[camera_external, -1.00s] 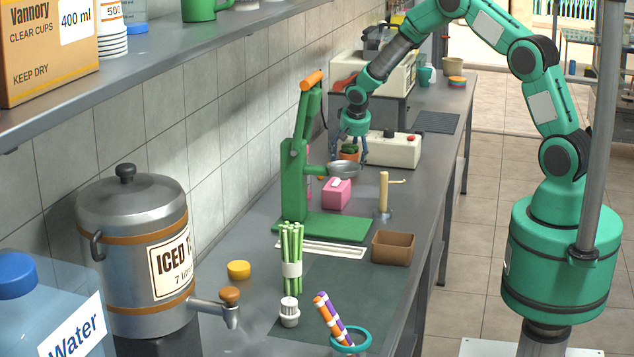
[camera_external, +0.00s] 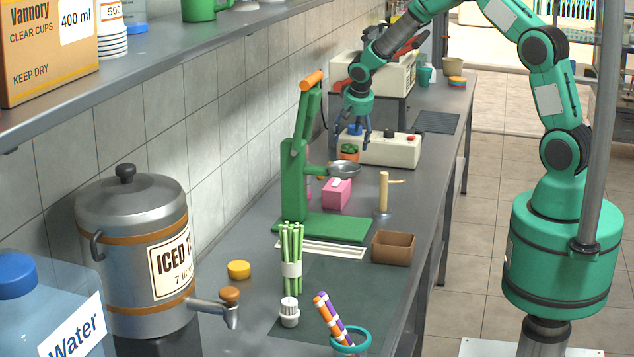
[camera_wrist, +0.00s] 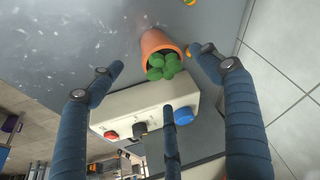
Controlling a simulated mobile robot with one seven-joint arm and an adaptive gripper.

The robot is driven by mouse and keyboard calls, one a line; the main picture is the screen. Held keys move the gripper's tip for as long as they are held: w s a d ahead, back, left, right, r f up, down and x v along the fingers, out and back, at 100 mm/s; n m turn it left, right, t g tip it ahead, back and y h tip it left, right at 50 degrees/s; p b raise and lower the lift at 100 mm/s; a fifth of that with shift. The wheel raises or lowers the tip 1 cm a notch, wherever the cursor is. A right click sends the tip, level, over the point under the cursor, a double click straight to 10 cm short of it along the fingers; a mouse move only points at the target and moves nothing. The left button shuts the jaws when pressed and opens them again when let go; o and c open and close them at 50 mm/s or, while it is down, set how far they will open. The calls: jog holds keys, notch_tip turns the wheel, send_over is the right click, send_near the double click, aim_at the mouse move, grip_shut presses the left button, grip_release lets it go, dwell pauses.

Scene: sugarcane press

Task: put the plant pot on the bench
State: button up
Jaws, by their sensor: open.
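The plant pot (camera_external: 348,156) is a small terracotta pot with a green plant.
The cream control box (camera_external: 393,150) has red, black and blue knobs in the wrist view.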

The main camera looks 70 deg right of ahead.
jog(key=shift+v, duration=1.65)
jog(key=s+a+r+n+t, duration=0.15)
jog(key=s+a+r, duration=0.25)
jog(key=a+r, duration=0.4)
jog(key=s+a+r+n+y, duration=0.1)
jog(key=s+a+r+n, duration=0.1)
jog(key=s+a+r, duration=0.45)
jog(key=s+a+r+n, duration=0.2)
jog(key=s+a+r, duration=0.1)
jog(key=a+r, duration=0.6)
jog(key=s+a+r+n+y, duration=0.1)
jog(key=s+a+n, duration=0.1)
jog(key=s+a, duration=0.3)
jog(key=s+a+r+n+t+y, duration=0.1)
jog(key=s+a, duration=0.5)
jog(key=s, duration=0.6)
jog(key=s+a+r+n+t, duration=0.1)
jog(key=s+a+r+n, duration=0.2)
jog(key=s+a, duration=0.3)
jog(key=s, duration=0.3)
jog(key=shift+y, duration=0.4)
